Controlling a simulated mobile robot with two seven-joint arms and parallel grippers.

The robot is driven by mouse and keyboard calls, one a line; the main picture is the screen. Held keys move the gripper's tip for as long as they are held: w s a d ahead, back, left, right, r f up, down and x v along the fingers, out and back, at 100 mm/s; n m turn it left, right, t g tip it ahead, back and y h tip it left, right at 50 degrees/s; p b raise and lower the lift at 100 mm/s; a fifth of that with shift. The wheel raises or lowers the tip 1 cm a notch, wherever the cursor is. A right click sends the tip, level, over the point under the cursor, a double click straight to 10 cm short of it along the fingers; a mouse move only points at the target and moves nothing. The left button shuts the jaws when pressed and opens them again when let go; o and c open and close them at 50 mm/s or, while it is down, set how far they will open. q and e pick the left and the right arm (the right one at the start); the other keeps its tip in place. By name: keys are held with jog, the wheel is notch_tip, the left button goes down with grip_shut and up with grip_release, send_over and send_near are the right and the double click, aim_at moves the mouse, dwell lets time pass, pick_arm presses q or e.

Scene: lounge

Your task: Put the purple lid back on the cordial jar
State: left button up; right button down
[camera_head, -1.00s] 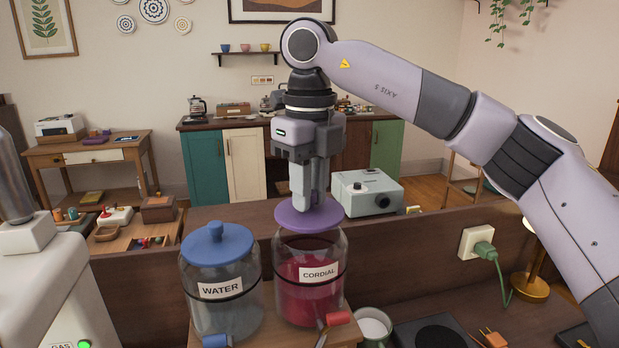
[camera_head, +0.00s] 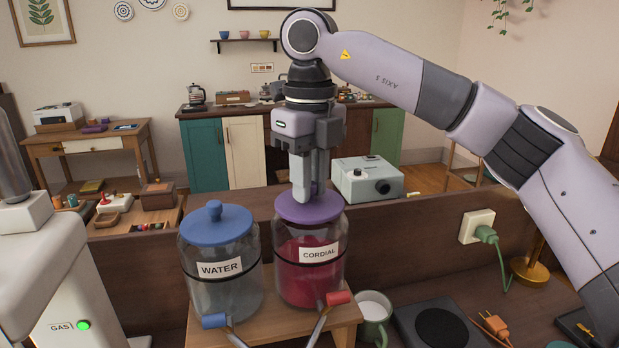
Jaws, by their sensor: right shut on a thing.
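The cordial jar (camera_head: 312,278) is clear glass with red liquid and a white label, standing on a small wooden stand (camera_head: 270,332). The purple lid (camera_head: 323,209) sits level at the jar's mouth, with no visible gap. My right gripper (camera_head: 308,195) comes down from above and is shut on the lid's knob, which its fingers hide. My left gripper is not in view.
The water jar (camera_head: 222,287) with a blue lid (camera_head: 216,224) stands close on the left. A mug (camera_head: 372,318) and a black hot plate (camera_head: 440,328) are to the right. A projector (camera_head: 367,179) stands behind. A plugged socket (camera_head: 477,227) is on the panel.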

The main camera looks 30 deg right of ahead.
jog(key=shift+f+b, duration=0.3)
jog(key=shift+f, duration=0.35)
dwell(0.4)
jog(key=c, duration=0.9)
grip_release()
jog(key=shift+r, duration=0.15)
jog(key=shift+r+p, duration=0.95)
jog(key=shift+p, duration=0.05)
jog(key=shift+r, duration=1.95)
jog(key=shift+s, duration=0.1)
